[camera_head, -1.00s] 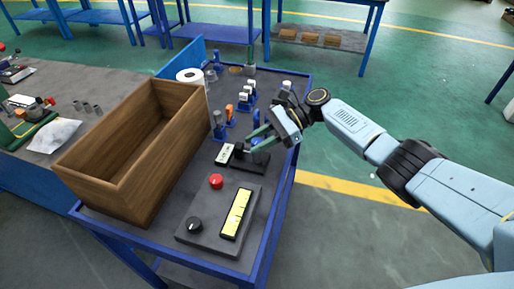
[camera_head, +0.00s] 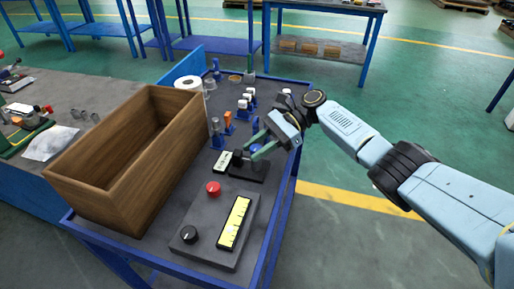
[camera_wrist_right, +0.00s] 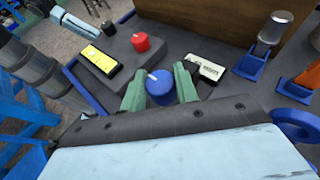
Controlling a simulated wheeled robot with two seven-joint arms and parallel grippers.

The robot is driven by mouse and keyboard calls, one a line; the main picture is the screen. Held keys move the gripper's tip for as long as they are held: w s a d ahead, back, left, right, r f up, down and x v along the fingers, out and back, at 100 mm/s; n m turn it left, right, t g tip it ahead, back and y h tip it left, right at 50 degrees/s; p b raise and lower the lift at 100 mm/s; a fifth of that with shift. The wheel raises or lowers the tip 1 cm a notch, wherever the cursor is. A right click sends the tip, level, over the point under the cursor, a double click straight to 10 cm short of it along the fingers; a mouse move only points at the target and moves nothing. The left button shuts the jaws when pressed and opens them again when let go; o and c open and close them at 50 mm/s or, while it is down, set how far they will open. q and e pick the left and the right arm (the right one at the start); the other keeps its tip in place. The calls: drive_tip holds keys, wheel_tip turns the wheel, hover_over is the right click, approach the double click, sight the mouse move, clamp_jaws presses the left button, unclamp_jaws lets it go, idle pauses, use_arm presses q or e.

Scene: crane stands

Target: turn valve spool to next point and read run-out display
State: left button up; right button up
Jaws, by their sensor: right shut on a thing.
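My right gripper (camera_head: 252,149) reaches in from the right over the small black fixture (camera_head: 246,171) on the blue-framed cart. In the right wrist view, its green fingers are shut on a round blue knob-like end (camera_wrist_right: 160,92) with a white mark, one finger on each side. I take this to be the valve spool's end; the rest is hidden. A small pale display (camera_head: 222,161) sits beside the fixture. It also shows in the wrist view (camera_wrist_right: 188,54), its reading too small to make out. My left gripper is out of view.
A long wooden box (camera_head: 107,195) fills the left side. Small blue, orange and white parts (camera_head: 228,120) stand beyond the fixture.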

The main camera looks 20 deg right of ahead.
drive_tip(key=shift+a, duration=0.1)
drive_tip(key=o, duration=1)
drive_tip(key=shift+d+r, duration=0.15)
drive_tip(key=shift+d, duration=0.2)
drive_tip(key=v, duration=0.5)
drive_tip(key=b, duration=0.4)
approach(259, 146)
drive_tip(key=d, duration=0.2)
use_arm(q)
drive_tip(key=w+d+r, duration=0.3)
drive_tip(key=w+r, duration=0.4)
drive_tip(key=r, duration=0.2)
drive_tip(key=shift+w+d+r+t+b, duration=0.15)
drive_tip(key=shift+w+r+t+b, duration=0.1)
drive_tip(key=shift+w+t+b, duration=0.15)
use_arm(e)
drive_tip(key=shift+r, duration=0.6)
